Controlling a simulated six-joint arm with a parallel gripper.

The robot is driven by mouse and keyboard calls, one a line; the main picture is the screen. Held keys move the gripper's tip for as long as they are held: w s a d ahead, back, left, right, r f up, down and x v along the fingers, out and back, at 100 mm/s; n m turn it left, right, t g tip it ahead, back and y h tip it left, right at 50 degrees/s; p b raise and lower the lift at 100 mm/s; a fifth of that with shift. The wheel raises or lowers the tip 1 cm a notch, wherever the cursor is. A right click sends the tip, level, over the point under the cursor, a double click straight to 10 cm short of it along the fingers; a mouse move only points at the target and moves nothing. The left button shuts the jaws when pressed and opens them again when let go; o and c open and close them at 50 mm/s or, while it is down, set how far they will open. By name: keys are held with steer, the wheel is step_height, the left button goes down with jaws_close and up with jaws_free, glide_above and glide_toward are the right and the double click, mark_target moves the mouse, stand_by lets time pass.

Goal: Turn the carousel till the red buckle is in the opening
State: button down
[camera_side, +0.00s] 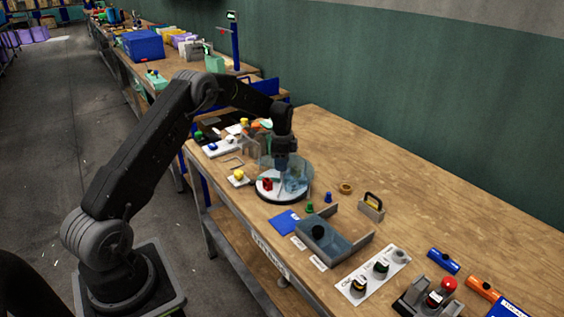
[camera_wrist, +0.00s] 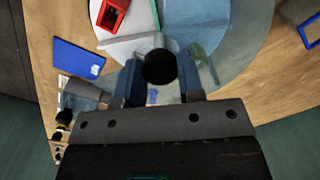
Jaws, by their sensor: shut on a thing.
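The carousel (camera_side: 293,196) is a round white turntable with a clear bluish cover, on the wooden bench in the side view. The red buckle (camera_side: 267,184) lies on its front left part, and shows bright red at the top left of the wrist view (camera_wrist: 111,13). A pale divider edge runs beside the buckle in the wrist view. My gripper (camera_side: 283,160) is above the carousel, pointing down. In the wrist view my gripper (camera_wrist: 160,82) is shut on a round black knob (camera_wrist: 160,66) at the carousel's middle. I cannot tell exactly where the cover's opening ends.
A blue card (camera_side: 285,221) lies just in front of the carousel. A yellow knob (camera_side: 239,174) is close on the left.

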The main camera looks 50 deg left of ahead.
steer(key=shift+r, duration=0.1)
steer(key=c, duration=0.8)
jaws_free()
steer(key=shift+o, duration=0.2)
step_height(320, 180, up, 14)
